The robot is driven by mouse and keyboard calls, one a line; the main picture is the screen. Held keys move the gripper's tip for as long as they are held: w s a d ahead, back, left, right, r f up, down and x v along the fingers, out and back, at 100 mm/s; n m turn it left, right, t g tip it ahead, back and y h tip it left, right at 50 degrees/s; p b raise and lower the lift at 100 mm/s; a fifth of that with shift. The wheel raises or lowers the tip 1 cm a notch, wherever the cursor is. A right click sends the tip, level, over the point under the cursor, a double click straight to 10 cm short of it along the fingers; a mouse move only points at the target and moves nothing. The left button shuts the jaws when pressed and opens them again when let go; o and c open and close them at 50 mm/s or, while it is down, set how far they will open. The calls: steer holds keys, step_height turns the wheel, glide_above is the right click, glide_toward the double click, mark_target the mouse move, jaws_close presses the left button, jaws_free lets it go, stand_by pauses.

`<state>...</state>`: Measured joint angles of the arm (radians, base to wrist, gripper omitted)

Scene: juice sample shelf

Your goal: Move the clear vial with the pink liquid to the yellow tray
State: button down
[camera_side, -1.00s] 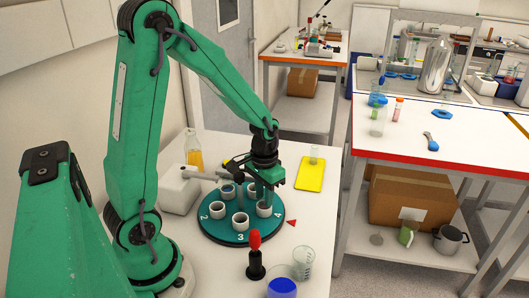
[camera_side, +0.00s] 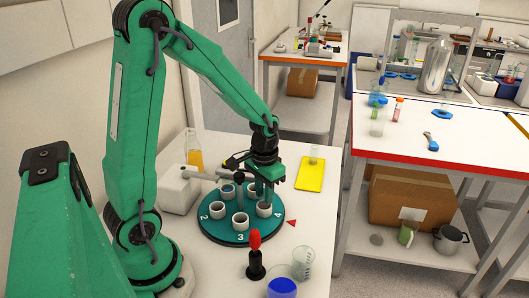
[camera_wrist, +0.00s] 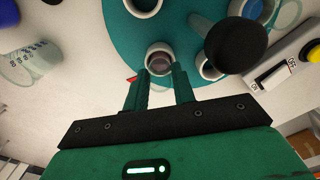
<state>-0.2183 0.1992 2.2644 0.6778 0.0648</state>
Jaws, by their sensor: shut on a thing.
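My gripper (camera_side: 266,194) reaches down over the white cup (camera_side: 264,209) beside the number 4 on the round teal carousel (camera_side: 219,240). In the wrist view my gripper (camera_wrist: 163,80) has its fingers on either side of a vial (camera_wrist: 159,61) with dark pinkish liquid, seen from above inside a white cup. The fingers are shut on this vial, which still stands in its cup. In the side view the vial is hidden by the fingers and cup. The yellow tray (camera_side: 310,176) lies on the table behind and right of the carousel.
A clear glass (camera_side: 314,153) stands at the tray's far end. A red-handled tool (camera_side: 255,257), a beaker (camera_side: 303,263) and a blue-filled container (camera_side: 282,289) stand in front. A flask with orange liquid (camera_side: 194,154) and a white box (camera_side: 179,190) are at the left.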

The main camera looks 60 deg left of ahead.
steer(key=shift+r, duration=0.95)
stand_by(0.5)
steer(key=shift+r, duration=0.4)
steer(key=shift+r, duration=0.45)
steer(key=shift+w, duration=0.1)
steer(key=shift+w+d+r, duration=0.1)
steer(key=shift+w+r, duration=0.05)
steer(key=shift+w, duration=0.3)
steer(key=shift+w+d+r+n, duration=1.3)
steer(key=shift+w+n, duration=0.5)
steer(key=shift+w, duration=2.05)
steer(key=shift+w+d+r+n, duration=1.3)
steer(key=shift+w+n, duration=0.5)
steer(key=shift+w, duration=2.05)
steer(key=w+a+f, duration=0.3)
steer(key=a+f, duration=0.4)
steer(key=a, duration=0.4)
steer(key=shift+w, duration=0.25)
steer(key=shift+f, duration=0.2)
